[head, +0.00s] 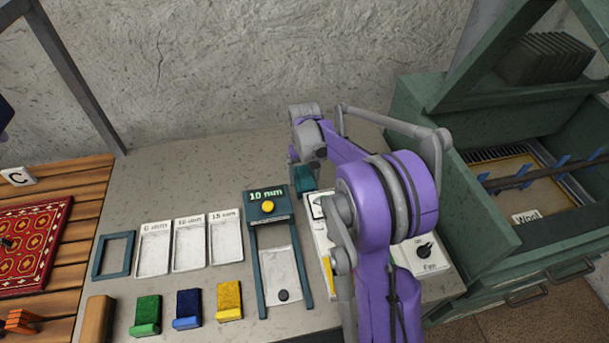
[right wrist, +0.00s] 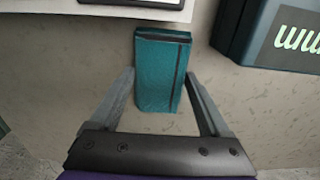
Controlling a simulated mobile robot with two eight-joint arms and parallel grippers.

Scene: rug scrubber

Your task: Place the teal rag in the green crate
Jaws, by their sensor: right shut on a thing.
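The teal rag (right wrist: 162,72) is a folded, upright-looking block with a dark band, between the two fingers of my right gripper (right wrist: 160,88) in the right wrist view. My right gripper is shut on it. In the head view the rag (head: 303,179) shows partly, behind my purple arm, near the back of the grey bench. I cannot tell whether it touches the bench. A large green open box (head: 461,211) labelled "Wool" stands at the right with a raised lid; no other green crate is clear. My left gripper is not seen.
The grey bench (head: 190,160) is bare at the back. White trays (head: 190,247), green (head: 146,311), blue (head: 187,308) and yellow (head: 229,298) blocks and a "10 mm" gauge (head: 268,204) lie in front. A white control panel (head: 416,252) sits beneath my arm.

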